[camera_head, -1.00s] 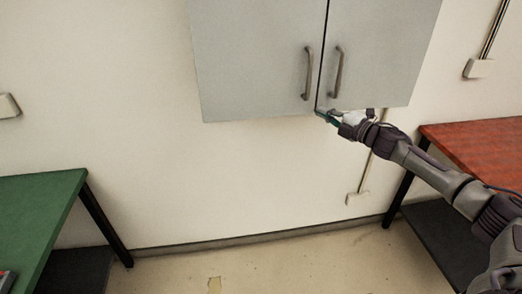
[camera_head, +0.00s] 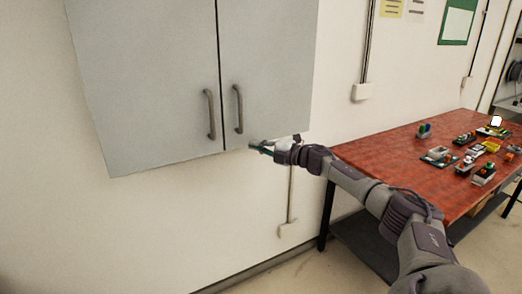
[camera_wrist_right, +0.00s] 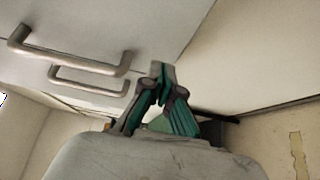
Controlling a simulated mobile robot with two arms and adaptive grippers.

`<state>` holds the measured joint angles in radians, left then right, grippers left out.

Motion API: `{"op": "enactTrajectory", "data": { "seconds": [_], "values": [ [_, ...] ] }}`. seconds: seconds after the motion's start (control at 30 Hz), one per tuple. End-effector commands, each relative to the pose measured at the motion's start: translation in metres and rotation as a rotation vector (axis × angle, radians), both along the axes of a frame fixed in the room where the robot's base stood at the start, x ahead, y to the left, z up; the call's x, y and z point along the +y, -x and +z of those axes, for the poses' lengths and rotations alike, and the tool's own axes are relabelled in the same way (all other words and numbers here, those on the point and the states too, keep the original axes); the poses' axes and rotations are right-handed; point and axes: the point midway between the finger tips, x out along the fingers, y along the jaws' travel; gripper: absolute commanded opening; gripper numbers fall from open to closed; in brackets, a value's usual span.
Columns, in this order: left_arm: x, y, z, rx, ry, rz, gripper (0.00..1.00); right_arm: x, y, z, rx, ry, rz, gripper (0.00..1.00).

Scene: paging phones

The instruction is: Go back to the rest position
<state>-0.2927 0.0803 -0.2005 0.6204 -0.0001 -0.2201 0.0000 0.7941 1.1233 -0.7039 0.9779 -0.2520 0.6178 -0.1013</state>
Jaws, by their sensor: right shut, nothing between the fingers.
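My right gripper (camera_head: 256,146) is just under the bottom edge of a grey wall cabinet (camera_head: 150,80), below its right door. Its green fingers are together with nothing between them; they also show in the right wrist view (camera_wrist_right: 158,72), close to the cabinet's underside. I cannot tell whether the fingertips touch the cabinet. Both cabinet doors look shut, each with a vertical metal handle (camera_head: 238,110). My right arm reaches in from the lower right. My left gripper is not in any view.
A red table (camera_head: 380,150) stands at the right, with several small devices on its top and a dark lower shelf. A wall socket box (camera_head: 361,92) and cable run sit between cabinet and table.

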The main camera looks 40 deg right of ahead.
Motion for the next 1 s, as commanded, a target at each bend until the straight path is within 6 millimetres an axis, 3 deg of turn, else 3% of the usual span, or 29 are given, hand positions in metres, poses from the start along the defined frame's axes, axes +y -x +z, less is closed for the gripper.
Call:
{"op": "enactTrajectory", "data": {
  "seconds": [0.13,0.43,0.57,0.67,0.77,0.87,1.0],
  "values": [
    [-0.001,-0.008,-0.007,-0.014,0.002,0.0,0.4,-0.014,-0.002,-0.001,-0.001,-0.001,0.0,0.0],
    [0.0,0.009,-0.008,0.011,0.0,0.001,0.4,-0.018,-0.002,0.0,0.002,-0.002,0.002,0.0],
    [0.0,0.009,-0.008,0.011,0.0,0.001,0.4,-0.012,-0.007,-0.022,0.026,-0.033,-0.009,0.0],
    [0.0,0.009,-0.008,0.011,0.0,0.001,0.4,0.001,-0.013,-0.071,0.078,-0.104,-0.043,0.0],
    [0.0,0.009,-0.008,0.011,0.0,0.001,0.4,0.018,-0.014,-0.141,0.161,-0.205,-0.104,0.0],
    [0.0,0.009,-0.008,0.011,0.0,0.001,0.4,0.035,-0.003,-0.216,0.253,-0.308,-0.179,0.0],
    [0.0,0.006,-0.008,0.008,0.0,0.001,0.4,0.059,0.029,-0.316,0.391,-0.432,-0.294,0.0]
  ]
}}
